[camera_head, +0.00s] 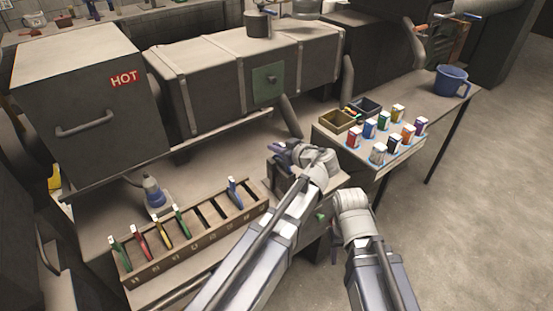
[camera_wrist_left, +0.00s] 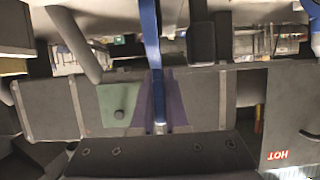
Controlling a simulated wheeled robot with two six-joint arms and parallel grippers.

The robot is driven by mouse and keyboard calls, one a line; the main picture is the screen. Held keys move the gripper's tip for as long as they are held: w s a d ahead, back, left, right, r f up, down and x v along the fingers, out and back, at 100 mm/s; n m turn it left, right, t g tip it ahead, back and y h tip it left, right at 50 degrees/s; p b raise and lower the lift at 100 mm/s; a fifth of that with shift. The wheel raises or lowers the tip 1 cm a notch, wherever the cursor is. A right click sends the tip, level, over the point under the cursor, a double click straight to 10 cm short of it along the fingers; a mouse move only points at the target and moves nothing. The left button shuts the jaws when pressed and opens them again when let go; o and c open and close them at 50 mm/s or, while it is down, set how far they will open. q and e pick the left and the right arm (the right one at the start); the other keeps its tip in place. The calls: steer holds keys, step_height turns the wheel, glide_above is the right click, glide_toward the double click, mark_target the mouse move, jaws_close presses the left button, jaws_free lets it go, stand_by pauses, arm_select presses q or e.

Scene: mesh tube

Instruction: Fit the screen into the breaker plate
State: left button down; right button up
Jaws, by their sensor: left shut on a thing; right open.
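My left gripper (camera_head: 280,150) is beyond the rack, over a small grey stand beside the table, its fingers small and partly hidden by the wrist. In the left wrist view its two purple fingers (camera_wrist_left: 160,104) are shut on a long, thin blue thing (camera_wrist_left: 151,45), which runs from the top edge down between them. I cannot tell whether this is a tool or part of the screen. My right gripper (camera_head: 334,252) is open, low at the right of the left arm, mostly hidden by its wrist. I cannot single out the screen or the breaker plate in either view.
A slotted wooden rack (camera_head: 196,240) holds several coloured-handled tools and has empty slots. A grey oven marked HOT (camera_head: 85,100) and a long machine with a green panel (camera_head: 268,88) stand behind. At right are small boxes on a tray (camera_head: 402,152) and a blue mug (camera_head: 452,80).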

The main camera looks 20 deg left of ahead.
mark_target(276, 155)
arm_select(q)
steer(key=shift+f+b, duration=1.2)
steer(key=shift+f, duration=0.5)
steer(key=shift+f, duration=0.2)
steer(key=c, duration=1.2)
jaws_free()
steer(key=shift+r, duration=0.2)
